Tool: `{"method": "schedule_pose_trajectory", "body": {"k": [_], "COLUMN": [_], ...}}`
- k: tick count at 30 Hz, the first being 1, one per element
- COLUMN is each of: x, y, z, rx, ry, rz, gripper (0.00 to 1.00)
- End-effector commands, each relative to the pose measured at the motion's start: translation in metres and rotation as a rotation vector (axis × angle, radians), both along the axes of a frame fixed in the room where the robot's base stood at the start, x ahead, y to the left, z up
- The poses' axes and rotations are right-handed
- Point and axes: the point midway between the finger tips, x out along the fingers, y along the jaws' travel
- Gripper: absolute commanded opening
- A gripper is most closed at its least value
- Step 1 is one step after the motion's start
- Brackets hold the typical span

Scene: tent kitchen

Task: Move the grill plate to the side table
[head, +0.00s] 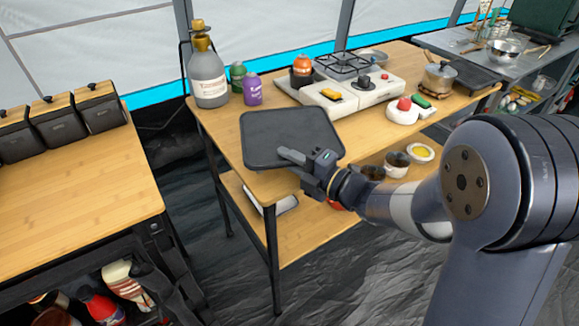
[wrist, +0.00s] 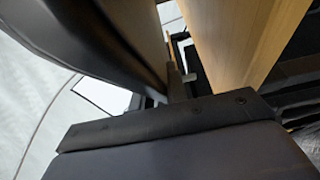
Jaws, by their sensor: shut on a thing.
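The grill plate (head: 290,135) is a dark, flat, rounded rectangle over the near-left end of the wooden kitchen table (head: 222,118). My gripper (head: 297,158) is shut on its near edge. In the wrist view the plate (wrist: 75,35) fills the upper left as a dark slab. A gap shows there between the plate and the wooden tabletop (wrist: 235,40), so the plate appears raised a little. The fingertips (wrist: 178,85) are partly hidden in the wrist view. A separate wooden-topped side table (head: 70,190) stands at the left with a large bare top.
Dark lidded boxes (head: 95,108) line the side table's back. A grey bottle (head: 208,75), a purple jar (head: 252,90) and a white stove (head: 345,88) stand behind the plate. A floor gap (head: 190,200) separates the two tables. A lower shelf (head: 305,225) runs beneath the kitchen table.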

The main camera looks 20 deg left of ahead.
Motion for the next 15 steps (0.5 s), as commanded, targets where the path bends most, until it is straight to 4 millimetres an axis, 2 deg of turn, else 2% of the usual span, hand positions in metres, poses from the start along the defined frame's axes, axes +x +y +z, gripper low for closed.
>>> {"method": "schedule_pose_trajectory", "body": {"k": [3,15], "x": [0.0,0.0], "y": [0.0,0.0], "z": [-0.017,-0.021], "rx": [0.002,0.002], "ry": [-0.001,-0.005], "rz": [0.001,0.0], "gripper": [0.0,0.0]}}
